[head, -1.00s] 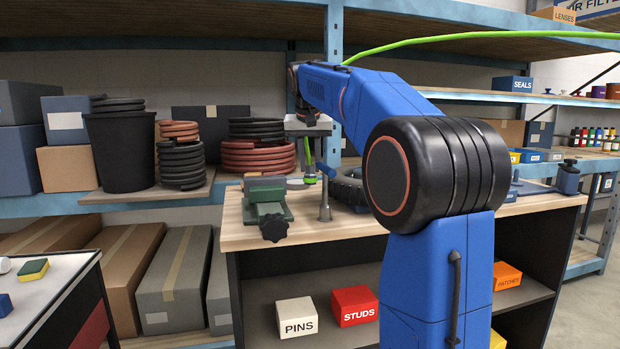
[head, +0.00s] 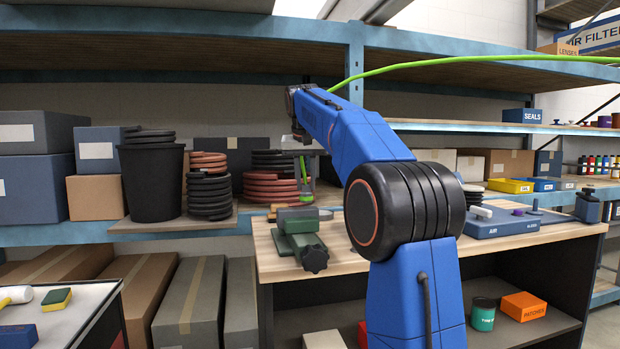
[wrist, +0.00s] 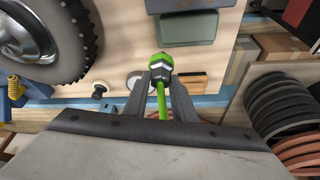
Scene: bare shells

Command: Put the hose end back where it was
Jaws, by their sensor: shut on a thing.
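The hose end, a green hex fitting with a grey tip (wrist: 160,68), is pinched between the two fingers of my gripper (wrist: 160,85) in the wrist view. Its green hose runs back between the fingers. In the head view my gripper (head: 305,188) holds the hose end (head: 306,170) upright above the back left of the workbench (head: 350,262), near the coiled hoses. The hose (head: 470,61) also arches across the upper right. A blue panel marked AIR (head: 515,222) lies on the bench's right part. I cannot tell which spot held the hose end.
A green vise (head: 300,240) stands at the bench's front left. A tyre (wrist: 45,40) shows in the wrist view; my arm hides it in the head view. Coiled hoses (head: 272,188) and a black bin (head: 152,180) fill the shelf behind. A yellow tray (head: 510,186) sits back right.

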